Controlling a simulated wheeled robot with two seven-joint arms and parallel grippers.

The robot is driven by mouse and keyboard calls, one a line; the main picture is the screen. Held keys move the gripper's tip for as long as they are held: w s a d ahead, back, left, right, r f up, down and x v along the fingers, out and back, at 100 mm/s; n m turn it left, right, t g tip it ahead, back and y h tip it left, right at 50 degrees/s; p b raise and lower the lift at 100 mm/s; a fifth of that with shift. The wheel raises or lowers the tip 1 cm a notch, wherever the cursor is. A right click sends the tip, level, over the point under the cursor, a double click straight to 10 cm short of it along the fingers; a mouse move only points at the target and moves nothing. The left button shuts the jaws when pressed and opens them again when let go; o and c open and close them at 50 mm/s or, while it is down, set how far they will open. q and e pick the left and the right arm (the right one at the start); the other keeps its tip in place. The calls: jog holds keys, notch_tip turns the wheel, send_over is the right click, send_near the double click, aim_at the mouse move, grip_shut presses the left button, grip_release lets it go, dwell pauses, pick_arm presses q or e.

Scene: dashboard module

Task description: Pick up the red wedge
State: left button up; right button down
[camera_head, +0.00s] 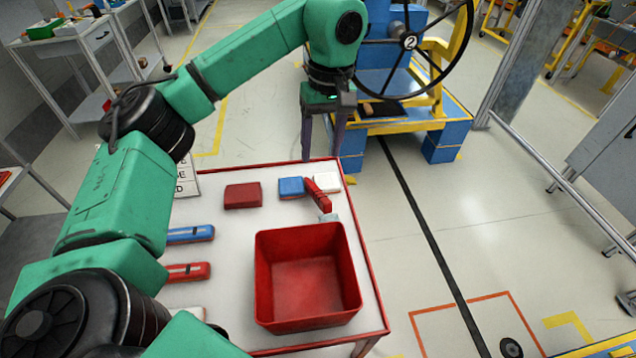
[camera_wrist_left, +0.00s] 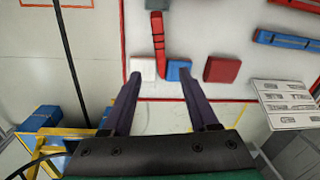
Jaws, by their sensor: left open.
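The red wedge (camera_head: 243,195) is a dark red block lying flat on the white tabletop near its far edge. It also shows in the left wrist view (camera_wrist_left: 222,69), to the right of the fingers. My left gripper (camera_head: 322,150) is open and empty, pointing down near the table's far edge, right of the wedge. In the left wrist view its two fingertips (camera_wrist_left: 160,76) are apart, with a blue block (camera_wrist_left: 178,70) near the right tip and a white block (camera_wrist_left: 143,68) near the left one. My right gripper is not in view.
A red bin (camera_head: 308,310) stands empty on the table (camera_head: 225,270). A red tool with a grey end (camera_head: 318,195) lies between the blue and white blocks and the bin. Blue (camera_head: 190,234) and red (camera_head: 187,272) tools lie at left. A blue-and-yellow wheel stand (camera_head: 400,118) is beyond the table.

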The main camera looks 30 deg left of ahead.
pick_arm(q)
jog(key=b, duration=0.1)
send_over(317, 190)
jog(key=f, duration=0.5)
jog(key=shift+s+d, duration=0.2)
jog(key=shift+d, duration=0.15)
jog(key=f, duration=0.2)
jog(key=f+p, duration=0.1)
jog(key=f, duration=0.1)
jog(key=a+f+p, duration=0.1)
jog(key=f, duration=0.1)
jog(key=shift+w+f, duration=0.15)
jog(key=shift+w, duration=0.1)
jog(key=shift+f, duration=0.5)
grip_shut()
pick_arm(e)
jog(key=shift+s+d+r, duration=0.1)
jog(key=shift+s+d, duration=0.1)
jog(key=shift+s, duration=0.55)
